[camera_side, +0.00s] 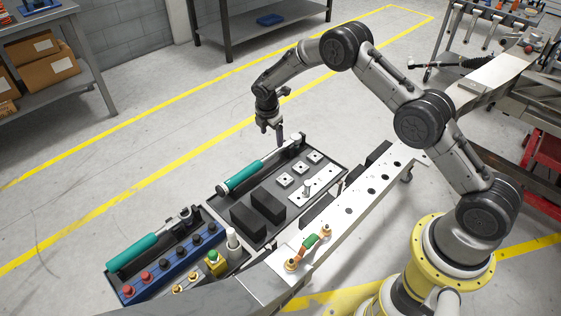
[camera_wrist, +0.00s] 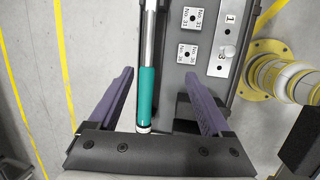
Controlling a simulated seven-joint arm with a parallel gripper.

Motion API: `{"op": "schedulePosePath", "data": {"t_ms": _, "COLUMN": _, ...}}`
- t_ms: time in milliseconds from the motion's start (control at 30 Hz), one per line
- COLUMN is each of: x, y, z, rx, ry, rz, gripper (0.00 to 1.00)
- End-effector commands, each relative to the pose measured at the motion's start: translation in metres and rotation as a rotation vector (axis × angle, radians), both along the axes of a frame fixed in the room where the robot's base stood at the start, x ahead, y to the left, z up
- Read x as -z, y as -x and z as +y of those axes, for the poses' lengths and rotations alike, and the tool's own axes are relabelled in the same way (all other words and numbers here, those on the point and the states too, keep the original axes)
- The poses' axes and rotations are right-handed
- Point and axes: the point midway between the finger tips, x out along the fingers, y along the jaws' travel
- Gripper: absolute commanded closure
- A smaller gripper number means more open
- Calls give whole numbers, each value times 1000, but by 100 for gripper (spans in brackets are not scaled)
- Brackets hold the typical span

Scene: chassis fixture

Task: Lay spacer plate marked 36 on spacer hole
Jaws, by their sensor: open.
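Small square spacer plates with a centre hole lie on a dark tray (camera_side: 262,234). The nearest plate (camera_side: 285,180) shows in the wrist view (camera_wrist: 188,53), where its tiny label seems to read 36. A middle plate (camera_side: 300,167) also shows in the wrist view (camera_wrist: 193,18); its label seems to read 32 or 31. The third plate (camera_side: 314,156) is outside the wrist view. The silver chassis rail (camera_side: 335,222) has several dark holes; I cannot tell which is the spacer hole. My gripper (camera_side: 279,138) is open and empty above the tray, its purple fingers spread in the wrist view (camera_wrist: 159,73).
A teal-handled tool (camera_side: 245,176) lies along the tray's edge, below my fingers. A light strip (camera_side: 322,180) with an upright post lies beside the plates. Black blocks (camera_side: 267,205) sit in the tray. A second tray (camera_side: 190,262) holds coloured knobs and another teal tool (camera_side: 133,254).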

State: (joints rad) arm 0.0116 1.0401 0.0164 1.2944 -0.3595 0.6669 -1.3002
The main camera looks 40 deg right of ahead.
Motion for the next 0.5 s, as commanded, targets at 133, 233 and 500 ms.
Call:
{"op": "schedulePosePath", "data": {"t_ms": 133, "x": 67, "y": 24, "z": -1, "rx": 2, "ry": -1, "rz": 100, "gripper": 18}}
{"op": "schedulePosePath", "data": {"t_ms": 233, "x": 87, "y": 35, "z": -1, "rx": 3, "ry": -1, "rz": 137, "gripper": 18}}
{"op": "schedulePosePath", "data": {"t_ms": 500, "x": 109, "y": 41, "z": -4, "rx": 4, "ry": -2, "rz": 153, "gripper": 18}}
